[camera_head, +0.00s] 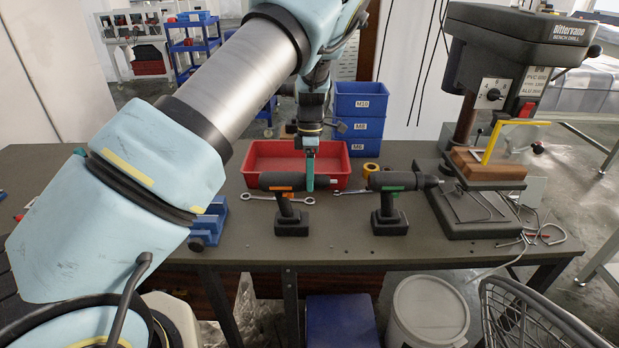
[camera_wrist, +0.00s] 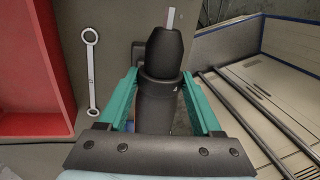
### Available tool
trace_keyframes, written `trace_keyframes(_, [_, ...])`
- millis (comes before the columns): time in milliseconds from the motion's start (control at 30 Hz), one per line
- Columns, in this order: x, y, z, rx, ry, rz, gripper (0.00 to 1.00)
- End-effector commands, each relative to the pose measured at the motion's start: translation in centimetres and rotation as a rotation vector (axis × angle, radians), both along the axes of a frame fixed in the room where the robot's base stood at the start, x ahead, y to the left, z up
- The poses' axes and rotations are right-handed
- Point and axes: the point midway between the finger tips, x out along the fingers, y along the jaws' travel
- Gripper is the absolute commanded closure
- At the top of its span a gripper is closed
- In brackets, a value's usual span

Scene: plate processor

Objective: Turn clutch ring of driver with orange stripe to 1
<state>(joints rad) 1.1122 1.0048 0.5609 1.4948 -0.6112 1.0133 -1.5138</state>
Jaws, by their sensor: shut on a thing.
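The driver with the orange stripe (camera_head: 284,205) stands on the bench on its battery foot, its chuck toward the right. My gripper (camera_head: 310,178) comes down from above at the front of its body. In the wrist view, the teal fingers of my gripper (camera_wrist: 160,82) lie on both sides of the black clutch ring (camera_wrist: 160,90), shut on it. The chuck and a pale bit show beyond the ring. A small white mark on the ring is too small to read. The driver with the green stripe (camera_head: 392,205) stands apart to the right.
A red tray (camera_head: 345,165) is behind the drivers; blue bins (camera_head: 361,105) stand behind it. A bench drill (camera_head: 480,190) occupies the right, a blue vise-like object (camera_head: 208,225) the left. The bench front is mostly clear.

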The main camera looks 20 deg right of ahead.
Motion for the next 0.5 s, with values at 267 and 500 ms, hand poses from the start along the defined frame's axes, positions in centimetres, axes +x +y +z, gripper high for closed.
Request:
trace_keyframes(267, [0.7,-0.12,-0.48,0.108,0.232,0.001,0.89])
trace_keyframes(500, [0.86,-0.22,-0.82,0.185,0.401,0.002,0.89])
